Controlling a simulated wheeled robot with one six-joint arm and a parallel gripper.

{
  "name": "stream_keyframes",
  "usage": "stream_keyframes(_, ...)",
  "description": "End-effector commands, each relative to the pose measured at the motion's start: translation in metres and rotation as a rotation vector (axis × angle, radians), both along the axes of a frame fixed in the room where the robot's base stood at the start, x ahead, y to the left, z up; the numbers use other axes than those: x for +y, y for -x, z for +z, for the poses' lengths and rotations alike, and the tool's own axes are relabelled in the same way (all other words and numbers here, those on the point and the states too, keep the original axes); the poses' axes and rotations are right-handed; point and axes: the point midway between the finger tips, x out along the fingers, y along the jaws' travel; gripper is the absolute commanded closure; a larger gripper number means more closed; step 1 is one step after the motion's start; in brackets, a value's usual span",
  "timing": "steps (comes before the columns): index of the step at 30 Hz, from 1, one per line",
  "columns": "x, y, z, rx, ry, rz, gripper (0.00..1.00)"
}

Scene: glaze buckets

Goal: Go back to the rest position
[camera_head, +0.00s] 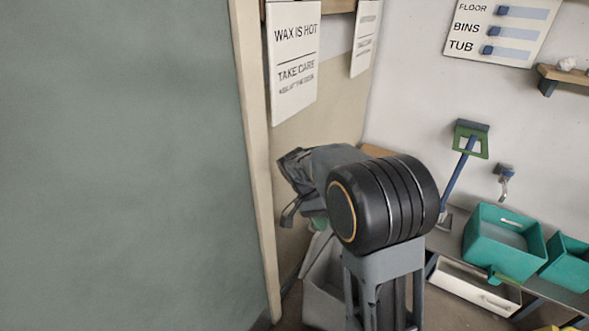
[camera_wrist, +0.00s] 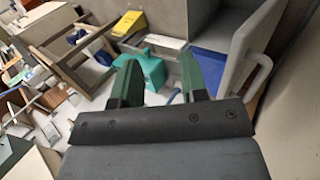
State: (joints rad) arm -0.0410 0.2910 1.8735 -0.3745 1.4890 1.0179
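My gripper (camera_wrist: 160,78) shows in the wrist view with its two green fingers spread apart. It is open, and I see nothing held between the fingers. In the wrist view, a teal bin (camera_wrist: 153,72) lies beyond the fingers, apart from them as far as I can tell. In the head view my arm is folded in front of the camera, and its large black joint hides part of the scene. The fingertips cannot be made out clearly there.
A grey-green panel (camera_head: 120,160) fills the left of the head view, close to my arm. Teal bins (camera_head: 503,243) and a white drawer (camera_head: 474,287) are at the right. A blue-and-green tool (camera_head: 459,175) leans at the wall. A yellow bin (camera_wrist: 129,23) shows in the wrist view.

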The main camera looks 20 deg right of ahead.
Motion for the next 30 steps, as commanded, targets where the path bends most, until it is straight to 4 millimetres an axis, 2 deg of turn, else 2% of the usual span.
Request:
stream_keyframes(5,0.000,-0.002,-0.001,0.010,-0.027,0.048,0.60)
stream_keyframes(8,0.004,-0.005,-0.009,0.019,-0.100,0.144,0.60)
stream_keyframes(10,0.009,0.000,-0.021,0.037,-0.177,0.233,0.60)
stream_keyframes(12,0.016,0.007,-0.020,0.024,-0.265,0.338,0.60)
stream_keyframes(17,0.032,0.032,0.015,-0.088,-0.432,0.590,0.60)
stream_keyframes(22,0.046,0.060,0.067,-0.251,-0.507,0.798,0.60)
stream_keyframes(27,0.053,0.085,0.113,-0.404,-0.506,0.900,0.60)
stream_keyframes(30,0.055,0.096,0.134,-0.467,-0.494,0.905,0.60)
